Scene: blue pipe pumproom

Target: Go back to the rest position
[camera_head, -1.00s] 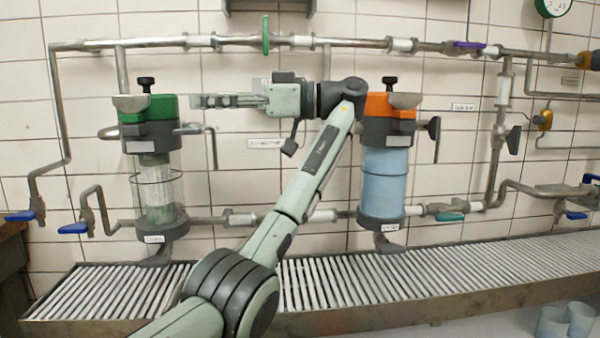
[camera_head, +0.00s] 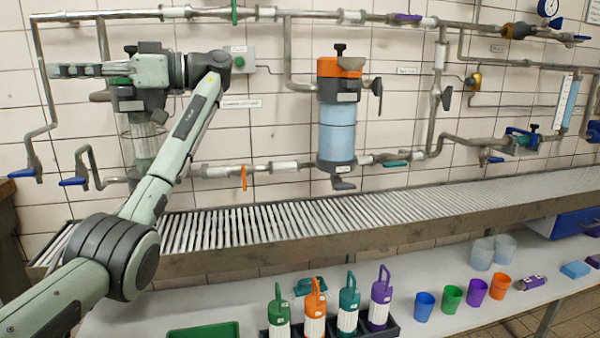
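My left arm (camera_head: 185,130) comes in from the lower left and rises to the pipe wall. My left gripper (camera_head: 62,71) points left, in front of the wall beside the green-topped filter housing (camera_head: 142,145). Its fingers are seen edge-on, so I cannot tell whether they are open or shut. I see nothing held in them. The arm and gripper hide much of the green-topped housing. My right gripper is not in view.
An orange-topped filter housing (camera_head: 337,125) hangs right of my arm. A slatted drain trough (camera_head: 300,227) runs below the pipes. In front, a grey bench (camera_head: 450,265) holds several handled bottles, coloured cups (camera_head: 424,306) and a green tray (camera_head: 204,332).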

